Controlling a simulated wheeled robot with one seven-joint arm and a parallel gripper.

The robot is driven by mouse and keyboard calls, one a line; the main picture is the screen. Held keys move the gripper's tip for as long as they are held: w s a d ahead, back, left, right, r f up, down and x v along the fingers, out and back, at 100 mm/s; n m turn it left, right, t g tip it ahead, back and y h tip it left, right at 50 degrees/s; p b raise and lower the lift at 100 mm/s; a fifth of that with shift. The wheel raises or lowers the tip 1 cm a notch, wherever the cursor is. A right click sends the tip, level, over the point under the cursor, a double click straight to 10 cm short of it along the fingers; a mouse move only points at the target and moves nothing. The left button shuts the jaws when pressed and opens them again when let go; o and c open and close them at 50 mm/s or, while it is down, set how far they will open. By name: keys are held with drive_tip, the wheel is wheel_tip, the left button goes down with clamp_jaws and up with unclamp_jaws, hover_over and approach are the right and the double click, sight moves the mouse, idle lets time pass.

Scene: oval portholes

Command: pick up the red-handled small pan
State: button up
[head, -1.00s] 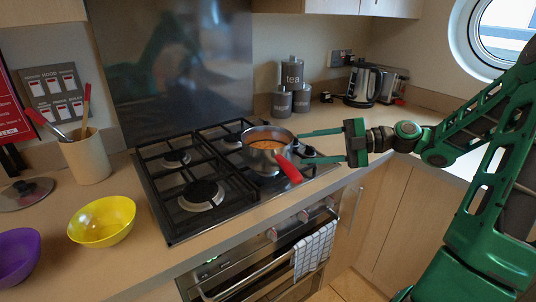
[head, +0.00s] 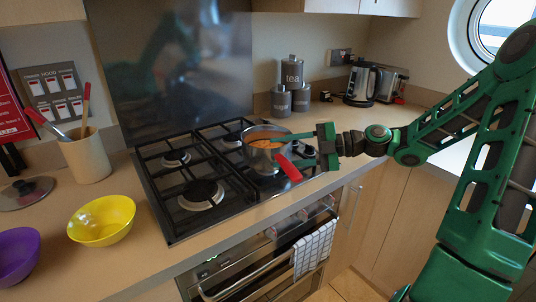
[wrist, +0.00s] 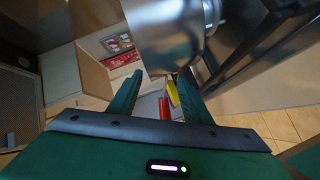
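The small pan (head: 262,155) is silver with orange contents and sits on the hob's right front burner. Its red handle (head: 289,168) points toward the front right. My gripper (head: 301,148) is at the pan's right side, with its green fingers open and spread apart. In the head view one finger reaches to the pan's rim and the other lies close to the handle. In the wrist view the shiny pan (wrist: 170,35) is just beyond the open fingers (wrist: 158,85). Red and yellow pieces show between them; I cannot tell whether the red one is the handle. Contact cannot be told.
The black hob grates (head: 195,180) surround the pan. A yellow bowl (head: 102,222), a purple bowl (head: 17,258) and a utensil jar (head: 86,157) stand to the left. Grey canisters (head: 291,92) and a kettle (head: 361,82) are behind. A checked towel (head: 314,248) hangs on the oven.

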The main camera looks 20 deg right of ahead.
clamp_jaws()
idle(1.3)
